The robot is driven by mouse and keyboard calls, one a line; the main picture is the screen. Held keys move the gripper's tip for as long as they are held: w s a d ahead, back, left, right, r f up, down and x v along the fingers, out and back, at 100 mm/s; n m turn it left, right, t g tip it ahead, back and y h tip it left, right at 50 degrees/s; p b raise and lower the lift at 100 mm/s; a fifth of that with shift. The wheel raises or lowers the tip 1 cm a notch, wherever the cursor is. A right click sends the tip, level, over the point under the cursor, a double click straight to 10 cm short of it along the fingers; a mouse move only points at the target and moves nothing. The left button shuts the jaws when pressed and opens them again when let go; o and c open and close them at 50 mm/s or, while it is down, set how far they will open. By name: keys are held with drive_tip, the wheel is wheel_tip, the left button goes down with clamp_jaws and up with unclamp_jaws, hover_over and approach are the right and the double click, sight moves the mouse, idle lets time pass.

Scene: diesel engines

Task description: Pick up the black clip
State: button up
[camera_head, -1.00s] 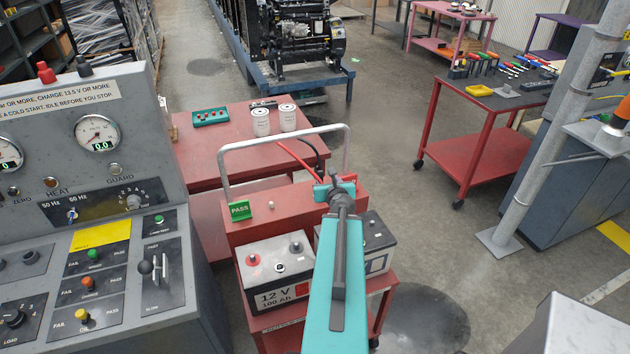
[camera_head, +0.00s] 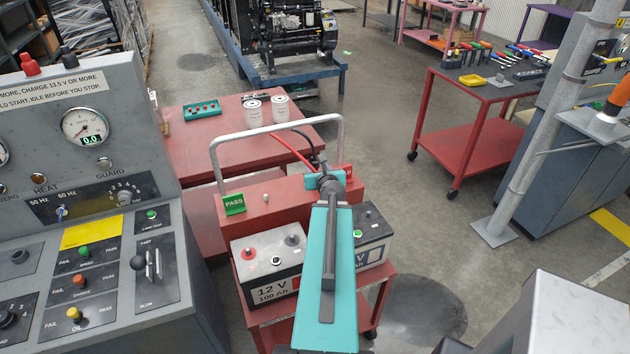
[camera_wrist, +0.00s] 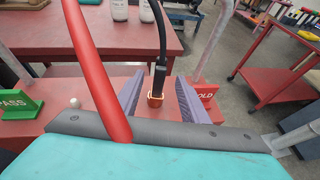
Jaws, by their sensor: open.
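The black clip (camera_wrist: 160,78) hangs at the end of a black cable in the wrist view, with a copper-orange end (camera_wrist: 155,100) below it. It appears between the two purple-grey fingers of my gripper (camera_wrist: 159,85), which are spread apart with a gap on each side. I cannot tell how deep the clip sits between them. In the head view my gripper (camera_head: 329,181) is over the red box (camera_head: 283,203) on the battery cart, and my arm mostly hides the clip. The black cable (camera_head: 316,158) shows just behind it.
A red cable (camera_wrist: 95,70) crosses close to the wrist camera on the left. A grey hoop handle (camera_head: 280,130) arches over the box. A green PASS block (camera_head: 234,204) and two batteries (camera_head: 268,265) are nearby. Two white filters (camera_head: 280,108) stand on the red table behind.

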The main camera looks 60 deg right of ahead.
sight(315, 164)
drive_tip(key=shift+b+x, duration=1)
drive_tip(key=shift+b, duration=0.25)
drive_tip(key=shift+b+x, duration=0.35)
drive_tip(key=shift+x, duration=2.35)
drive_tip(key=shift+d+f, duration=0.1)
drive_tip(key=shift+b+x, duration=0.95)
drive_tip(key=shift+x, duration=1.55)
clamp_jaws()
